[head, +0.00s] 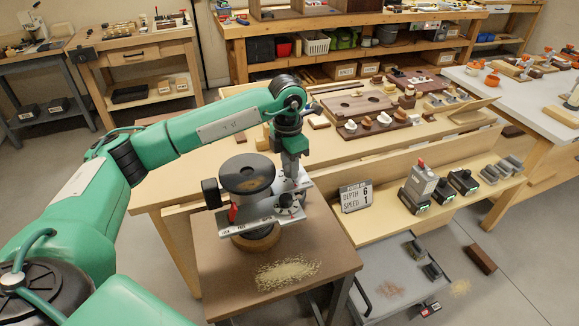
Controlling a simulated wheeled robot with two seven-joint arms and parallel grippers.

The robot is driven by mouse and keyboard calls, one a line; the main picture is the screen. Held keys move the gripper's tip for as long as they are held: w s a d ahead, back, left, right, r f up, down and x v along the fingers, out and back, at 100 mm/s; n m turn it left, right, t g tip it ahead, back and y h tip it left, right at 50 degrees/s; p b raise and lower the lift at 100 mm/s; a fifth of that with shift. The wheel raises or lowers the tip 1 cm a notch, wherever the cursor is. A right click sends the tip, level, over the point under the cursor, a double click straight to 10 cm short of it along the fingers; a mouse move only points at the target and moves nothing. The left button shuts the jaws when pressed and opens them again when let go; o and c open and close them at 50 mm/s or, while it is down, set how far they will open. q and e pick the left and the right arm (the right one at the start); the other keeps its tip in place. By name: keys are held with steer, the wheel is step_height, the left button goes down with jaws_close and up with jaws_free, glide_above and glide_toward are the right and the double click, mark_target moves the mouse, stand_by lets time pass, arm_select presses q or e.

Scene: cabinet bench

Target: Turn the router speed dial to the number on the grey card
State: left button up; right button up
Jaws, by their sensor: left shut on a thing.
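The router (246,178) stands on a small brown-topped stand, with a round black top, a black knob at its left and a marked metal plate at its front. The grey card (355,196) stands right of it and reads DEPTH 6 and SPEED 1. My left gripper (293,172) points down at the router's right side and is shut on a small part there, which looks like the speed dial. The jaws hide most of that part, and its setting is too small to read. My right gripper is out of view.
The stand (325,250) holds wood shavings in front of the router. A long wooden bench (330,155) with trays and blocks lies behind. Black and grey battery-like units (420,185) stand on a ledge at the right. A grey drawer cart (385,275) is below them.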

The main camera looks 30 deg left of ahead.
mark_target(288, 166)
arm_select(q)
steer(key=shift+r, duration=0.1)
steer(key=o, duration=0.7)
